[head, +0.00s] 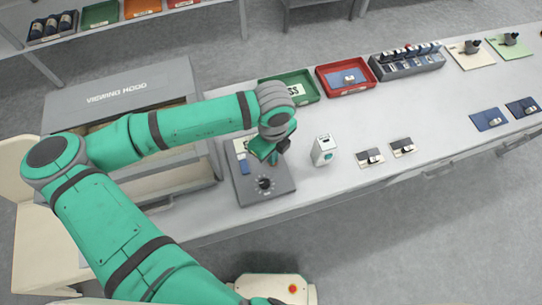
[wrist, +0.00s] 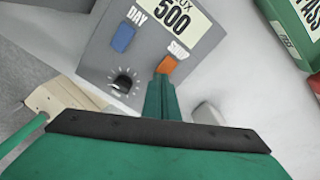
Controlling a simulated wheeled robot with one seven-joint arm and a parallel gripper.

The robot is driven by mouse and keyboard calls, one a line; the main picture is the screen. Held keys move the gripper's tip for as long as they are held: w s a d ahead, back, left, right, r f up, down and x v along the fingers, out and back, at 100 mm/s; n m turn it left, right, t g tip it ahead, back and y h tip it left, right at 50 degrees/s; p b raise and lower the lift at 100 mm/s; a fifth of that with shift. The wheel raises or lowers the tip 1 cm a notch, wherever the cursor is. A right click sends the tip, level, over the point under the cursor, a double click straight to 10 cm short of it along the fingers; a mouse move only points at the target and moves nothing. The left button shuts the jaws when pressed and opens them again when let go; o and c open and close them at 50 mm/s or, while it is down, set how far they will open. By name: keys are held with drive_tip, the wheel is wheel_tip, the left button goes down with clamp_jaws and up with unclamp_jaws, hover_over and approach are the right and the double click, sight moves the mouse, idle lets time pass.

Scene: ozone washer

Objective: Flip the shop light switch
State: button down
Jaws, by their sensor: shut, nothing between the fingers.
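The grey control box (head: 247,193) stands on the bench below my arm. In the wrist view its face (wrist: 98,62) carries a blue switch marked DAY (wrist: 122,38), an orange switch marked SHOP (wrist: 167,65), a black dial (wrist: 122,84) and a LUX 500 label (wrist: 173,18). My gripper (wrist: 163,80) is shut and empty, its tips right at the lower end of the orange switch. Whether they touch it I cannot tell. In the head view my gripper (head: 270,154) hangs over the box and hides the orange switch.
A small white container (head: 324,152) stands right of the box. Behind are a green tray (head: 302,82) marked with a label and a red tray (head: 347,78). The viewing hood (head: 118,98) stands at the left. The bench front right of the box holds small cards (head: 370,157).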

drive_tip(key=shift+f, duration=0.5)
drive_tip(key=shift+r, duration=0.1)
idle(0.3)
wheel_tip(320, 180, up, 7)
idle(0.9)
idle(0.5)
